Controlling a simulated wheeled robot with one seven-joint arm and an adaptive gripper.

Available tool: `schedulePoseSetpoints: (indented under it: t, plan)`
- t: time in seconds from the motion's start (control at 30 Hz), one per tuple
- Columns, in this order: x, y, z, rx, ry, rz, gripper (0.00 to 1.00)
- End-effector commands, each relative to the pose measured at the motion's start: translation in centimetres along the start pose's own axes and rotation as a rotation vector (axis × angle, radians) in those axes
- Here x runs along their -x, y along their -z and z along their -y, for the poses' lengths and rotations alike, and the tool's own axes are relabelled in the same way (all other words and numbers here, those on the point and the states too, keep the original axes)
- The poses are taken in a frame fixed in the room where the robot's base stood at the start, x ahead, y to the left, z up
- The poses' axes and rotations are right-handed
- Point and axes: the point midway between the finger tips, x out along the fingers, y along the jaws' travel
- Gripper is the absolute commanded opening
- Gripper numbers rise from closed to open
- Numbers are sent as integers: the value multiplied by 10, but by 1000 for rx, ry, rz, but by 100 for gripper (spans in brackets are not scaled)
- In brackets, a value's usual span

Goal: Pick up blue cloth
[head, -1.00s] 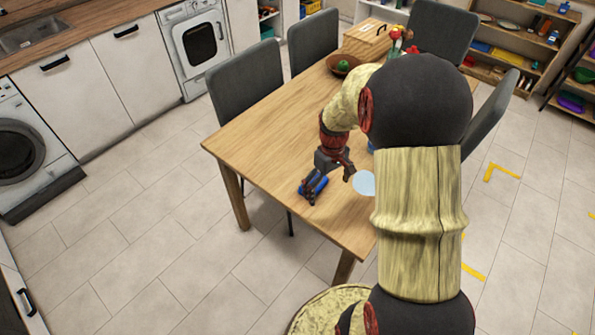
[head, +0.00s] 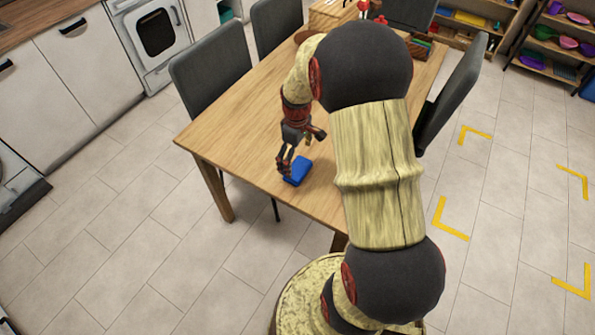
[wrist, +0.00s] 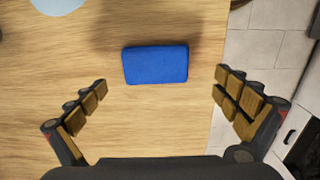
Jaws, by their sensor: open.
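The blue cloth (head: 297,171) is a small folded rectangle lying flat on the wooden table near its front edge. In the wrist view the cloth (wrist: 155,64) lies ahead of the fingers, between their lines and apart from both. My gripper (head: 298,152) is above the table beside the cloth, pointing down. In the wrist view my gripper (wrist: 160,90) is open, with its two padded fingers wide apart and nothing between the pads.
The wooden table (head: 240,130) is bare around the cloth. Part of a pale round item (wrist: 57,4) shows at the wrist view's top left. Grey chairs (head: 212,72) stand along the table. The table's edge is close to the cloth.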

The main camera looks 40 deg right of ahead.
Motion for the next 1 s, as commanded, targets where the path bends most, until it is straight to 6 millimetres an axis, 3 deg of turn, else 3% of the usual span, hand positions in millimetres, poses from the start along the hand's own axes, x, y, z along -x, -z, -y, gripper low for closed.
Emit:
schedulePoseSetpoints:
  t: [0.4, 0.67, 1.0]
  plan:
    - [-50, 0, -6, -1, 0, 0, 100]
    - [-51, 1, -6, -1, -1, -1, 100]
    - [-51, 1, -6, -1, -1, -1, 81]
